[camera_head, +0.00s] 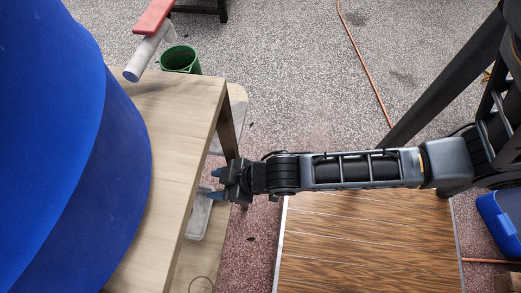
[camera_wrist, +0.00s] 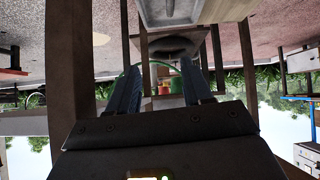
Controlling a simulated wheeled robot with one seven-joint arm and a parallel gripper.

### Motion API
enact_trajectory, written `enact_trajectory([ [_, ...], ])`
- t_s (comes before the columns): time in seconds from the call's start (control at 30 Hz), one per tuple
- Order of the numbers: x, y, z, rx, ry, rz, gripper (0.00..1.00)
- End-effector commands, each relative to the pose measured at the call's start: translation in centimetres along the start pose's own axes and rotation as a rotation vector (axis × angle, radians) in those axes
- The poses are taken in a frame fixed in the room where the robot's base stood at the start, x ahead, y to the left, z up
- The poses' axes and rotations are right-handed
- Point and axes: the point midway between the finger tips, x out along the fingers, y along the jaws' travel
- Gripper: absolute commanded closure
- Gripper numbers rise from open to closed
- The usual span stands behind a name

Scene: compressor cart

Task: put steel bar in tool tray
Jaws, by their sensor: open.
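My gripper (camera_head: 215,184) is open, with its two blue-tipped fingers pointing left at the edge of the wooden top. In the wrist view my gripper (camera_wrist: 160,72) shows two separate fingers with nothing held between them. A shallow pale grey tray (camera_head: 198,217), perhaps the tool tray, lies lower down beside the wooden top's right edge, partly covered by my gripper. A similar box-like tray (camera_wrist: 168,12) shows at the top of the wrist view. I cannot pick out the steel bar for certain; a pale grey cylinder (camera_head: 145,58) beneath a red handle sits at the far edge.
A large blue rounded body (camera_head: 85,150) covers the left of the wooden top (camera_head: 180,120). A green bin (camera_head: 180,59) stands behind it. A brown wood-grained surface (camera_head: 365,240) lies under my arm. A blue crate (camera_head: 500,225) is at right. Speckled floor behind is mostly clear.

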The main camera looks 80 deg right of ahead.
Motion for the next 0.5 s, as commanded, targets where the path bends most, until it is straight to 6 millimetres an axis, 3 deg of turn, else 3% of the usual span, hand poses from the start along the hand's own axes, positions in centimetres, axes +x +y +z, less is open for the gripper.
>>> enact_trajectory([
  [0.03,-2.6,0.1,0.3,0.003,0.030,-0.006,0.50],
  [0.17,-8.9,-0.2,-0.5,0.009,0.133,-0.020,0.50],
  [0.3,-15.7,-0.7,-2.7,0.028,0.247,-0.022,0.50],
  [0.5,-23.6,-1.1,-6.6,0.060,0.383,-0.002,0.50],
])
